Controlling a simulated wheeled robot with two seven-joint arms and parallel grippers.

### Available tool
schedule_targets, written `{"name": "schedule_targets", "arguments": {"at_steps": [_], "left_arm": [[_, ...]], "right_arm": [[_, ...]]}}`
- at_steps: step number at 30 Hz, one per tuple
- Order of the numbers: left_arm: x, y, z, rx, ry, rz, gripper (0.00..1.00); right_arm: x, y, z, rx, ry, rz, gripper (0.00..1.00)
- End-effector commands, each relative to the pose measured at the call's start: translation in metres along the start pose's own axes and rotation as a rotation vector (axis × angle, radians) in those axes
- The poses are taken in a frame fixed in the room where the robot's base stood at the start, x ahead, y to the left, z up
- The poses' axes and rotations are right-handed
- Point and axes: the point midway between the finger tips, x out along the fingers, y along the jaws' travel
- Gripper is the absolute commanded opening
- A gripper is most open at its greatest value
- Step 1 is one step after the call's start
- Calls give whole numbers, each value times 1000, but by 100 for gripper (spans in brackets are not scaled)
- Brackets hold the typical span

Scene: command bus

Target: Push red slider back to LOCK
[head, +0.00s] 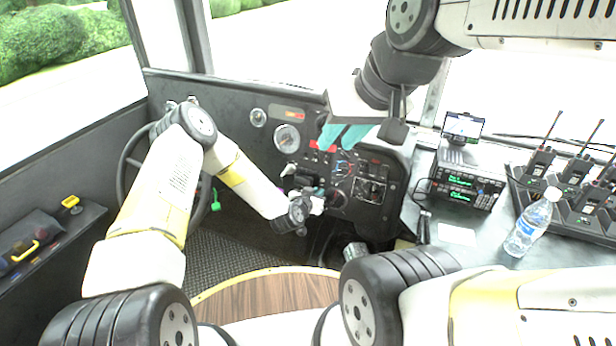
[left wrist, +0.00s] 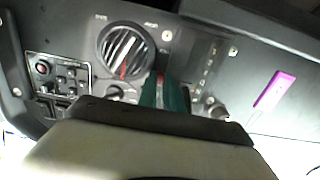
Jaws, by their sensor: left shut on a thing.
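My left gripper (head: 314,198) is low in front of the black dashboard panel (head: 385,212) in the head view; its fingertips are hard to make out there. In the left wrist view its teal fingers (left wrist: 166,93) are close together against the panel, just right of a large round dial (left wrist: 124,50) with a red pointer. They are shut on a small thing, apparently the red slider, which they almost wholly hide. Its position against any LOCK mark cannot be read. My right gripper (head: 343,136) hangs above the panel with its teal fingers apart and empty.
A steering wheel (head: 129,159) is at the left, behind my left arm. Small switches and knobs crowd the panel. On the right counter stand a radio unit (head: 467,186), a water bottle (head: 532,224) and handheld radios (head: 541,160). A purple label (left wrist: 273,91) is right of my left fingers.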

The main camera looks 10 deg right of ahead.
Motion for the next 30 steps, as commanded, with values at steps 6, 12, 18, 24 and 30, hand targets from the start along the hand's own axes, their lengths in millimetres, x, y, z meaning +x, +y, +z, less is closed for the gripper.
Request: {"name": "schedule_targets", "arguments": {"at_steps": [6,12,18,24,30], "left_arm": [[0,0,0,0,-1,0,0],[0,0,2,0,-1,0,0],[1,0,24,1,-2,0,0],[1,0,26,0,-4,0,0],[1,0,26,0,-4,0,33]], "right_arm": [[0,0,0,0,0,0,29],[0,0,0,0,0,0,29],[0,0,0,0,0,0,29],[0,0,0,0,0,0,29],[0,0,0,0,0,0,29]]}}
